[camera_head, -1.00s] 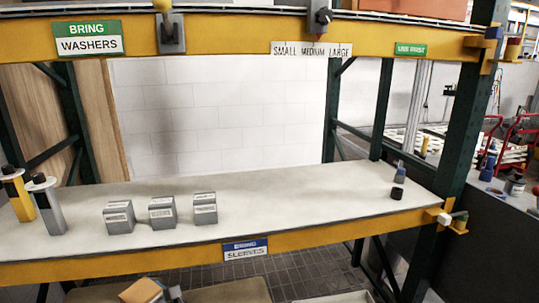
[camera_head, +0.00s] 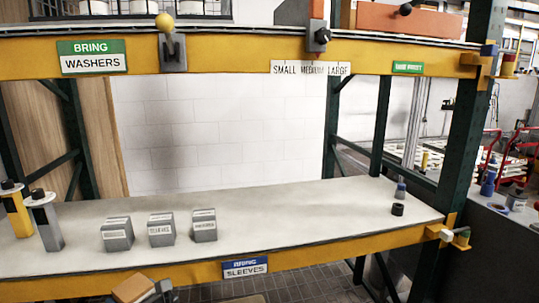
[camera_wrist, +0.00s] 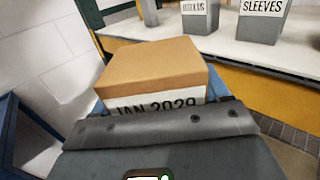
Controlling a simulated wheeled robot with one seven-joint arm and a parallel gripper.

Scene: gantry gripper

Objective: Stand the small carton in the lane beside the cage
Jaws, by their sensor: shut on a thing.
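The small carton (camera_wrist: 155,62) is a tan box with a white label reading JAN 2029. In the wrist view my gripper (camera_wrist: 160,97) is shut on it, with blue finger parts showing at both sides. In the head view the carton (camera_head: 132,288) and my gripper (camera_head: 158,291) are at the bottom edge, low in front of the shelf rack. A dark open-framed rack or cage (camera_head: 36,8) with white containers stands on the upper shelf at top left, cut off by the frame. I cannot make out the lane beside it.
The lower shelf (camera_head: 300,215) holds several grey labelled bins (camera_head: 160,232) and two posts at left. A small dark cup (camera_head: 397,209) sits at its right end; its middle right is clear. A yellow upper beam (camera_head: 220,58) carries levers and signs. An orange box (camera_head: 395,18) stands above.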

